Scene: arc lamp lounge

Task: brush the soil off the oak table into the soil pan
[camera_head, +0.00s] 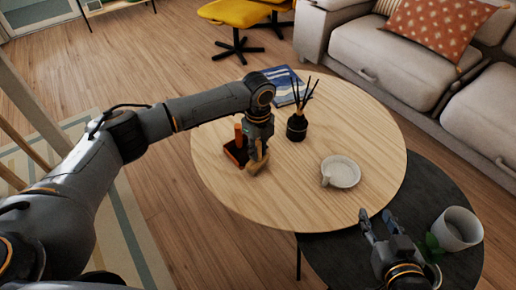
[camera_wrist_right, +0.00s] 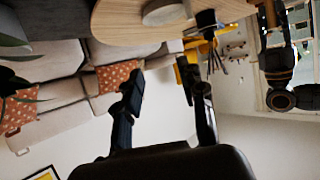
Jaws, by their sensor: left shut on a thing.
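The round oak table (camera_head: 330,118) fills the middle of the head view; its edge also shows at the top of the right wrist view (camera_wrist_right: 120,22). The soil pan (camera_head: 235,154), reddish brown with an upright orange handle, is on the table's left part. My left gripper (camera_head: 257,152) is shut on a tan brush (camera_head: 258,166) just right of the pan, low over the tabletop. I cannot tell whether the brush touches the table. No soil can be made out; the gripper and brush may hide some. My right gripper (camera_head: 377,220) is open and empty beyond the table's front right edge.
A black reed diffuser (camera_head: 297,127), a pale round dish (camera_head: 342,171) and a blue book (camera_head: 285,86) are on the oak table. A lower dark table (camera_head: 335,262) holds a white pot (camera_head: 459,228). A sofa (camera_head: 400,72) stands behind at right.

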